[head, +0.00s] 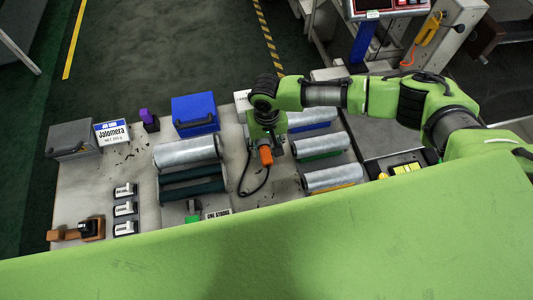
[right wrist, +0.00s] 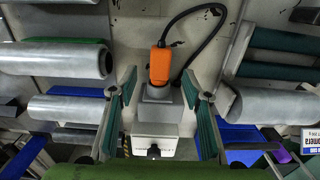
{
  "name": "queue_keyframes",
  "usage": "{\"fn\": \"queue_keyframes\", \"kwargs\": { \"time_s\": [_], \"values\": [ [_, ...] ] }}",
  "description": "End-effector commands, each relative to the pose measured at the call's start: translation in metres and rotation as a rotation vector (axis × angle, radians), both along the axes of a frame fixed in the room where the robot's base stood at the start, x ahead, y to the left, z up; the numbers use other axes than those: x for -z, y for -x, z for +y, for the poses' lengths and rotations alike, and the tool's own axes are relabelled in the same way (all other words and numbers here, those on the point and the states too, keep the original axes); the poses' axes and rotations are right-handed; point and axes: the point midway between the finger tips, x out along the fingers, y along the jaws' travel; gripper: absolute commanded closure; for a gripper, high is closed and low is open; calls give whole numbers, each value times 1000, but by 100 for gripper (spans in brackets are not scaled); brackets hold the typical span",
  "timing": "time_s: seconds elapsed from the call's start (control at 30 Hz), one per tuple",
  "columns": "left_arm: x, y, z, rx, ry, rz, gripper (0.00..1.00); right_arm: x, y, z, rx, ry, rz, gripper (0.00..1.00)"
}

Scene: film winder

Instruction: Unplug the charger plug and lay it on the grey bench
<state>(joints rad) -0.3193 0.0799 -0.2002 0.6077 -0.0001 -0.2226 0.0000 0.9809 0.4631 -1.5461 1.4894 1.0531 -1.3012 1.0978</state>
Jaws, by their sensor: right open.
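The orange charger plug (head: 266,156) shows at the middle of the bench in the head view, just below my right gripper (head: 266,140). In the right wrist view the plug (right wrist: 160,66) is upright in the picture, with a black cable curving off to the right. Its lower end meets a grey and white socket block (right wrist: 157,112). The open fingers of my right gripper (right wrist: 159,92) stand on either side of the block, with gaps to both sides. The grey bench (head: 80,190) lies beneath. My left gripper is not in view.
Film rolls flank the plug, with silver rolls (head: 187,151) at left and more (head: 320,145) at right. A blue box (head: 195,113) and a grey box (head: 73,139) stand at the back left. Bare bench shows around the cable (head: 254,187).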

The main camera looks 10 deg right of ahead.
Motion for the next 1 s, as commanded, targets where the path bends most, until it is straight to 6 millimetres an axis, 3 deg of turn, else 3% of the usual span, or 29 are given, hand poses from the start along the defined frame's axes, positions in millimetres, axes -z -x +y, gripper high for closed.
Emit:
{"fn": "queue_keyframes", "kwargs": {
  "time_s": [0.3,0.5,0.8,0.97,1.0],
  "values": [
    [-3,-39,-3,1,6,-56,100,55,0,0,-1,1,0,56],
    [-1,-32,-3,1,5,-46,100,70,0,0,-2,0,-1,56],
    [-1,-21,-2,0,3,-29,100,72,0,0,-2,-1,-1,56],
    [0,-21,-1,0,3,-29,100,72,0,0,-2,0,-1,94],
    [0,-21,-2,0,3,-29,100,72,0,0,-2,0,-1,99]
  ]
}}
